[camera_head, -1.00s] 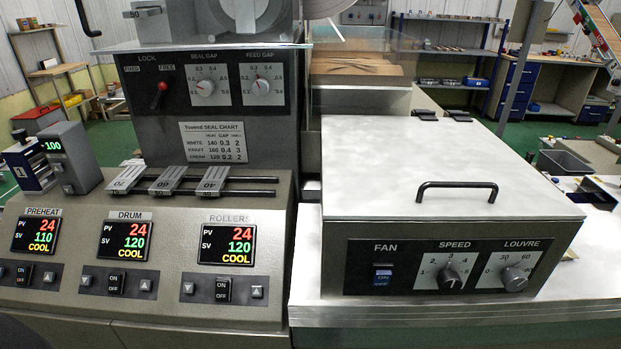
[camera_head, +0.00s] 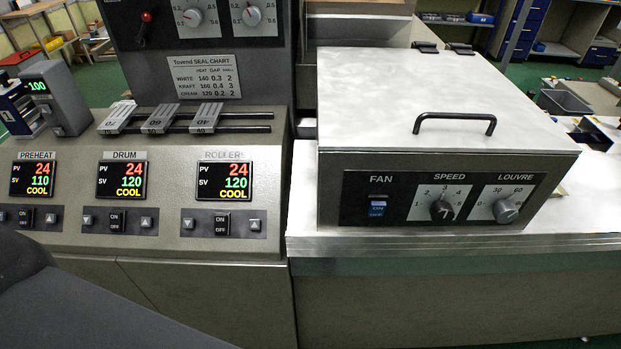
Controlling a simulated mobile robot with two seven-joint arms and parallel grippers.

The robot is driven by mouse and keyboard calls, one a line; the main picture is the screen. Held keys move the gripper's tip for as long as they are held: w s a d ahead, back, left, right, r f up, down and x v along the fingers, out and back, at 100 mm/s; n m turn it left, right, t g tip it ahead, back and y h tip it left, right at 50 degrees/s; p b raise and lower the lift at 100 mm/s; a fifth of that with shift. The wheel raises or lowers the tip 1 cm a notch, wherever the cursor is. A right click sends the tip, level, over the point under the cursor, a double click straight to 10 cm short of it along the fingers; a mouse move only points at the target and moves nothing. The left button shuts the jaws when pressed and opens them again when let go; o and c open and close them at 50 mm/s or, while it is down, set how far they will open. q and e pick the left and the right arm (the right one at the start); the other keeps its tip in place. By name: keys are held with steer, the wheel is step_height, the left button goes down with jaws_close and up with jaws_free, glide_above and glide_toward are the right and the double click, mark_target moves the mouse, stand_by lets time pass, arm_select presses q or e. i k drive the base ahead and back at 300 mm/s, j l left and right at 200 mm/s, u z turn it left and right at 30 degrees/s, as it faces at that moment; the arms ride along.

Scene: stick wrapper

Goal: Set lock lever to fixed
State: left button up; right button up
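The lock lever (camera_head: 146,17) is a small red-tipped handle at the top left of the dark upper panel (camera_head: 128,40), near the top edge of the head view. Its base shows dark below the red tip. The FIXED and FREE labels above it are out of the frame now. A dark grey rounded part of my own arm fills the lower left corner. Neither gripper shows, and nothing of mine touches the lever.
Seal gap knob (camera_head: 192,17) and feed gap knob (camera_head: 252,16) sit right of the lever. Below are sliders on rails (camera_head: 160,119) and three heater displays (camera_head: 122,180). A metal box with a black handle (camera_head: 455,118) stands to the right, with fan controls.

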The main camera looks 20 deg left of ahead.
mark_target(141, 40)
steer(key=u, duration=1.45)
steer(key=j+u, duration=0.1)
steer(key=j, duration=0.6)
